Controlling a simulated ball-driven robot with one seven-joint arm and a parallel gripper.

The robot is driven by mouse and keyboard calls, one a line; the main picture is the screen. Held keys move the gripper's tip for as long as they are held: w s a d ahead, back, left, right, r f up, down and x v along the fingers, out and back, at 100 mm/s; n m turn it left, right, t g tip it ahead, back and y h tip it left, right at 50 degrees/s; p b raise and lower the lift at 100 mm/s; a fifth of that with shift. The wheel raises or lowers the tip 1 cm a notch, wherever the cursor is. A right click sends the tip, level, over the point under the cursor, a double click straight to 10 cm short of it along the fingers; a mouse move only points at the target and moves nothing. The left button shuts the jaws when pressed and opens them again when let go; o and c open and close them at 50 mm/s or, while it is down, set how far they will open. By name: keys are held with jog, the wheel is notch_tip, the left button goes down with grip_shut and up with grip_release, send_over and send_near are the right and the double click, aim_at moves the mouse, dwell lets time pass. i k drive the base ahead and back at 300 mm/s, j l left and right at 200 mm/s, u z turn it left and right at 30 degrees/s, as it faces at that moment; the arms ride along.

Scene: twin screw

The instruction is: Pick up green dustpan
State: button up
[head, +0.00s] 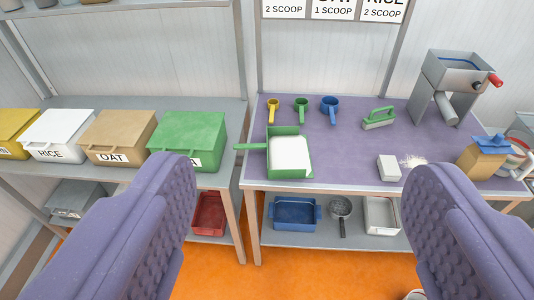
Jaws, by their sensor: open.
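The green dustpan (288,172) lies on the purple-topped table (350,160), near its left front edge. Its tray holds something white and flat, and its green handle points left, past the table's left edge toward the green bin. My gripper (300,215) is open, its two purple padded fingers at the lower left and lower right of the picture. Nothing is between the fingertips, and the dustpan appears beyond and above the gap, apart from them.
A green bin (188,138) stands close left of the handle, beside the oat bin (122,135) and rice bin (58,133). Yellow, green and blue scoops (301,106), a green brush (378,118), a metal mill (450,85) and a white block (389,168) are on the table.

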aim_at(289, 156)
jog(key=i+j, duration=0.15)
jog(key=i, duration=0.4)
jog(key=i+j, duration=0.2)
jog(key=i, duration=0.35)
jog(key=i+j, duration=0.15)
jog(key=i, duration=0.4)
jog(key=i+j, duration=0.15)
jog(key=i, duration=0.35)
